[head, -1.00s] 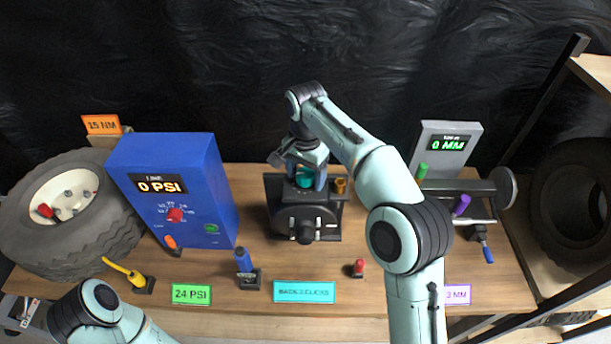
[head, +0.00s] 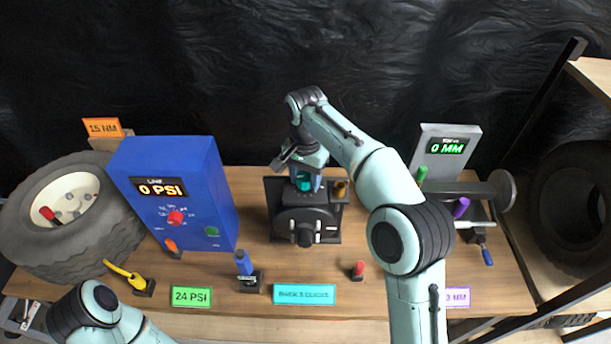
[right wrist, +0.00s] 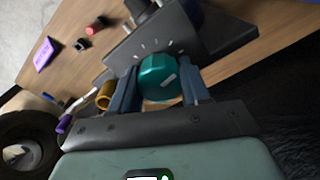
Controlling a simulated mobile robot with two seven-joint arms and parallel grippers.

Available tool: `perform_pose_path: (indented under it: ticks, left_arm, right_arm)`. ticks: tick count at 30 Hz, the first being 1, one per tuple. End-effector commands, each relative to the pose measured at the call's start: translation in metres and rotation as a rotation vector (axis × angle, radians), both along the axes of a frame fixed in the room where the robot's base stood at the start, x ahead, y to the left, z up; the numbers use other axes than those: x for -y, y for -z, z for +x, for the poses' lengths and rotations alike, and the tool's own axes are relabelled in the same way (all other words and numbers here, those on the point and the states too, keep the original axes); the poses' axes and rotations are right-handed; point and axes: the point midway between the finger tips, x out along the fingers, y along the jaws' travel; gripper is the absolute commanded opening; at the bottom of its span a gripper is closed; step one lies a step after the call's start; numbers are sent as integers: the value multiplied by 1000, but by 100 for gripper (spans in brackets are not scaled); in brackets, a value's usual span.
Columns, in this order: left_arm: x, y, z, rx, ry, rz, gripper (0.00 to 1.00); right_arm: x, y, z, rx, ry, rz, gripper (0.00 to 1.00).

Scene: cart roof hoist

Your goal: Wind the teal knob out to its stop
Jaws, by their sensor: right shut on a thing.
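The teal knob (head: 304,181) sits on top of the black block-like fixture (head: 291,226) in the middle of the bench. In the right wrist view the teal knob (right wrist: 158,77) is round with a pale mark on its face, and short tick marks show on the plate beside it. My right gripper (head: 305,184) reaches down from above and is shut on the knob, with one finger on each side. The right gripper also shows in the right wrist view (right wrist: 160,88). My left arm shows at the lower left, but its gripper is out of view.
An orange-brown knob (head: 341,187) stands close to the right of my gripper. The blue box (head: 174,190) reading 0 PSI and a tyre (head: 70,215) are on the left. A grey gauge (head: 447,146) reading 0 MM is on the right. A teal label (head: 304,294) lies in front.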

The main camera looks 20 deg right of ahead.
Motion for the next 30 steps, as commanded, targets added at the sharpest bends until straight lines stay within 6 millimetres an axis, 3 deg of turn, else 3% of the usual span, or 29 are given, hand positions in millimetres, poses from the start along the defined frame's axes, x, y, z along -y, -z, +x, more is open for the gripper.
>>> perform_pose_path:
  ticks: [18,30]
  left_arm:
    - [0,-37,38,43,0,0,54]
    - [0,-43,46,52,0,0,54]
  right_arm:
    - [0,-3,2,2,-494,-1,15]
    - [0,-1,2,3,-873,-3,15]
